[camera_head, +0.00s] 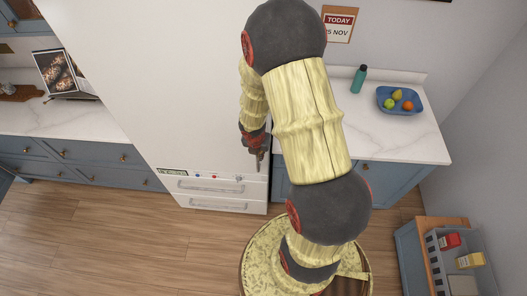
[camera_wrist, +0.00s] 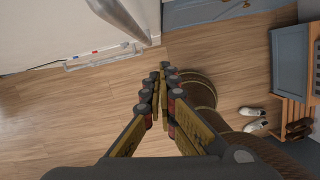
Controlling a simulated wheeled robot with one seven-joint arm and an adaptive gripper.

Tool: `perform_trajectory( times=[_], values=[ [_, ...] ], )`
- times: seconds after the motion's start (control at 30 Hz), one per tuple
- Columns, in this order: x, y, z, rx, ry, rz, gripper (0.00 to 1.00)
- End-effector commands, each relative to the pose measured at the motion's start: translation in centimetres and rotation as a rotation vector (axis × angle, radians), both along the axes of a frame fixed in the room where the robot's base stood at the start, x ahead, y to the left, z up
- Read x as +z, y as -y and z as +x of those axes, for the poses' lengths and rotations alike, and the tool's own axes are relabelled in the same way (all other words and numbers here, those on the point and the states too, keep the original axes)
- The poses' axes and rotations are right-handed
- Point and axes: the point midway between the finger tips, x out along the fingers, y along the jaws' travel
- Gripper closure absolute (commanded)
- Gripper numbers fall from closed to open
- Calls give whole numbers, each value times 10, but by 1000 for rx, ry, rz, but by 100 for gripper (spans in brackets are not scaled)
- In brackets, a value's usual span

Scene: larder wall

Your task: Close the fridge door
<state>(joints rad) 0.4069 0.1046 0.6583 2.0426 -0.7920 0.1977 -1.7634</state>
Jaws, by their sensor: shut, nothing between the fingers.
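The tall white fridge door (camera_head: 160,80) fills the left and middle of the head view. It looks about flush with the drawer fronts below, and no open interior shows. My arm hides part of its right edge, so I cannot tell if a narrow gap is left. The door also shows at the upper left of the wrist view (camera_wrist: 45,25), with a grey bar handle (camera_wrist: 122,20). My gripper (camera_head: 259,156) is low by the fridge's right edge. In the wrist view its fingertips (camera_wrist: 160,78) are together and empty, with floor behind them.
White drawers (camera_head: 215,187) with bar handles sit below the door. A right counter (camera_head: 385,135) holds a green bottle (camera_head: 359,79) and a blue fruit tray (camera_head: 385,95). A wooden stand (camera_head: 412,250) with a grey crate is at lower right. Wood floor (camera_head: 130,235) is clear in front.

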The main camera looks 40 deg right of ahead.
Motion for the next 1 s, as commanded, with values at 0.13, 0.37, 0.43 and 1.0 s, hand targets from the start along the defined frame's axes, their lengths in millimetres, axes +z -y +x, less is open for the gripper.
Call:
perform_trajectory(
  times=[0.13,0.37,0.43,1.0],
  values=[
    [34,-2,-4,-1,6,-2,100],
    [72,-8,-12,-2,4,-2,100],
    [81,-10,-14,-2,5,-1,100],
    [92,-12,-18,-58,13,6,100]
  ],
)
